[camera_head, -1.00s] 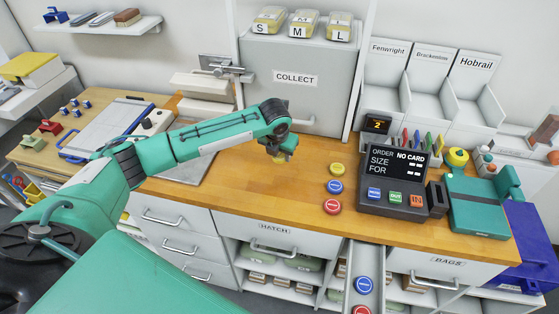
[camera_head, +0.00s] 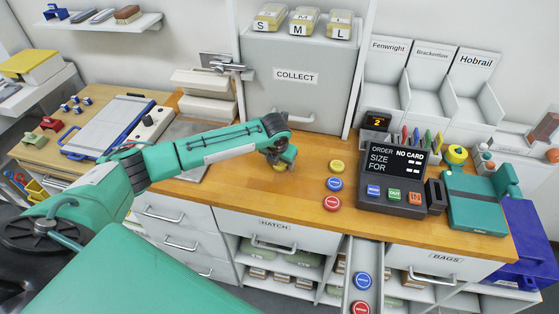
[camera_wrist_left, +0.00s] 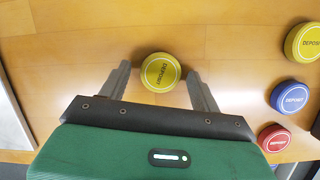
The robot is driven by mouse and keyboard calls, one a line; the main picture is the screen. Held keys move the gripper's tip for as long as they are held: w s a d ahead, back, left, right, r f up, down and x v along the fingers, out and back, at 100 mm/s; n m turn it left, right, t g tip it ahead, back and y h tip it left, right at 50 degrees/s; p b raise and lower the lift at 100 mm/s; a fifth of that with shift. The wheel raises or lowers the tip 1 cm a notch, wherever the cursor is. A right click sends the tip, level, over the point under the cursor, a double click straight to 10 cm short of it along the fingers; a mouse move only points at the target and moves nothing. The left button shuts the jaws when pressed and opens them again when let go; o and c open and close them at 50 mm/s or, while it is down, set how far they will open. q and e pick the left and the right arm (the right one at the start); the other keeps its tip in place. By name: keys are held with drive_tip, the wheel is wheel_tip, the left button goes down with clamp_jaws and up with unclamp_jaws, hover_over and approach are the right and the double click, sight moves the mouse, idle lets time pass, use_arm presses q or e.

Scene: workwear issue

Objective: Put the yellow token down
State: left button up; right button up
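A round yellow token (camera_wrist_left: 161,72) marked DEPOSIT lies on the wooden counter between the fingers of my left gripper (camera_wrist_left: 160,88). The fingers are spread, with a gap on each side of the token. In the head view my left gripper (camera_head: 282,160) is low over the counter, and the token (camera_head: 280,168) shows only partly beneath it. A second yellow token (camera_head: 337,166) lies to the right, behind a blue token (camera_head: 335,184) and a red token (camera_head: 332,203). My right gripper is out of view.
The order terminal (camera_head: 393,180) stands right of the token row. The grey COLLECT cabinet (camera_head: 294,95) is behind my gripper. A chute at the front holds a blue token (camera_head: 362,281) and a red one. The counter in front of my gripper is clear.

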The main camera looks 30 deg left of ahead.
use_arm(q)
drive_tip(key=b+v, duration=0.2)
drive_tip(key=v, duration=1)
drive_tip(key=shift+r, duration=0.1)
